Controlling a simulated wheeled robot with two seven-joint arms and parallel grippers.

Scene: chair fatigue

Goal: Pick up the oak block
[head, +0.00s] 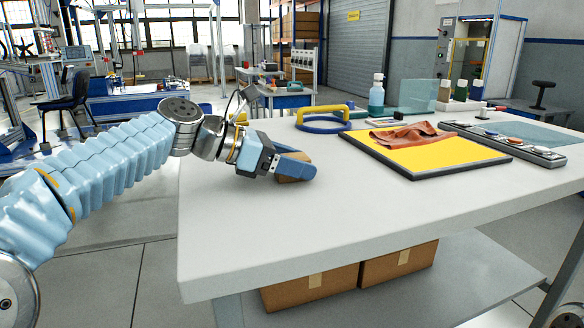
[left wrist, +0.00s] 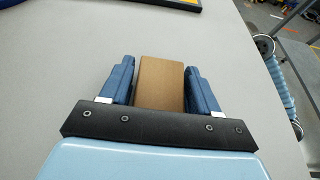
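My left gripper (head: 297,163) is low over the table, with one blue finger on each side of the block. In the left wrist view the fingers (left wrist: 160,80) stand beside the block with what look like narrow gaps, so the gripper appears open around it. My right gripper is not in view.
The white table (head: 330,225) is clear in front of the block. To the right are a blue ring with a yellow handle (head: 322,117), a yellow board (head: 432,150) with a brown cloth (head: 405,136), and a grey tray (head: 508,144). Bottles stand behind. Cartons (head: 312,287) sit on the lower shelf.

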